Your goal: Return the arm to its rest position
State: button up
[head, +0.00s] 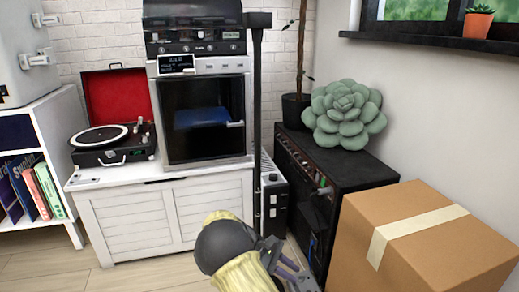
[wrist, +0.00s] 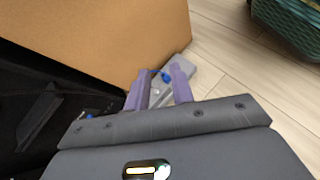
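My arm reaches down at the bottom of the head view, with a dark joint and a yellowish link. A grey object with a blue part (wrist: 178,72) shows beyond and between the fingertips, by the box's lower edge. I see nothing clearly held.
The cardboard box (head: 425,240) stands close at right. The black cabinet (head: 335,195) carries a succulent (head: 345,115). A white chest (head: 165,215) holds a record player (head: 113,145) and a machine (head: 205,115). A green basket (wrist: 290,25) stands on the floor. Floor at left is clear.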

jog(key=s+d+r+m+t+y+p, duration=0.3)
jog(key=s+r+m+y+p, duration=0.2)
jog(key=s+r+m+p, duration=0.65)
jog(key=s+d+r+m+t+y+p, duration=0.3)
jog(key=s+r+y+p, duration=0.4)
jog(key=r, duration=1)
notch_tip(320, 180, up, 37)
jog(key=n+h+p, duration=0.1)
jog(key=p, duration=3.5)
jog(key=shift+s+d+g+p, duration=0.2)
jog(key=shift+s+g+p, duration=0.1)
jog(key=shift+s+p, duration=0.1)
jog(key=shift+n, duration=0.25)
